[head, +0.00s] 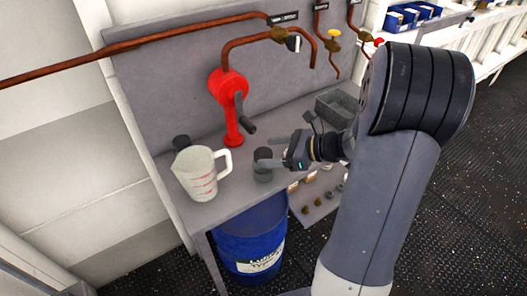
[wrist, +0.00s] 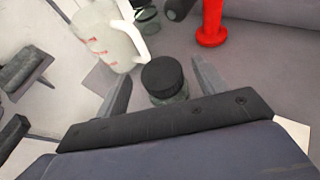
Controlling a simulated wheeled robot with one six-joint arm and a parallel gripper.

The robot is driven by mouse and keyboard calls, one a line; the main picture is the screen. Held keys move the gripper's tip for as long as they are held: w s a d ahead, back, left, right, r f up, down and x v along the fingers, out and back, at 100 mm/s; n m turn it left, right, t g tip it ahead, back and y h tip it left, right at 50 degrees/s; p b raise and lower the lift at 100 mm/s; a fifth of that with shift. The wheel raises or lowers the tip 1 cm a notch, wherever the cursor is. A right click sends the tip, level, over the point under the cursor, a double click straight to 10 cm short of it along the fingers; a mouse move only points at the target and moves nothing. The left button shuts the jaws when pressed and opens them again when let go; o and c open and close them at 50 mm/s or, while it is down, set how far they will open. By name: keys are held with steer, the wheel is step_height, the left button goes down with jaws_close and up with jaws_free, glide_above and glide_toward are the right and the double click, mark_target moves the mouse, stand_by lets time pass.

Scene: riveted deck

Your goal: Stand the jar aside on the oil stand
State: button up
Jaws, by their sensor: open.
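A small jar with a black lid (head: 263,155) stands upright on the grey oil stand (head: 225,193), right of a white measuring jug (head: 200,174). In the wrist view the jar (wrist: 165,78) shows its lid and part of its greenish glass body. My gripper (head: 277,151) is open at the jar. In the wrist view one finger of my gripper (wrist: 160,72) is on each side of the jar, with a gap showing on both sides. The jar's lower part is partly hidden by the gripper body in the wrist view.
A red hand pump (head: 231,110) stands behind the jar. A second dark-lidded jar (wrist: 146,14) is behind the jug. A grey bin (head: 343,106) sits to the right. A blue drum (head: 250,240) is under the stand. Copper pipes run along the backboard.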

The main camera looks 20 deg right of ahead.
steer(key=v, duration=0.9)
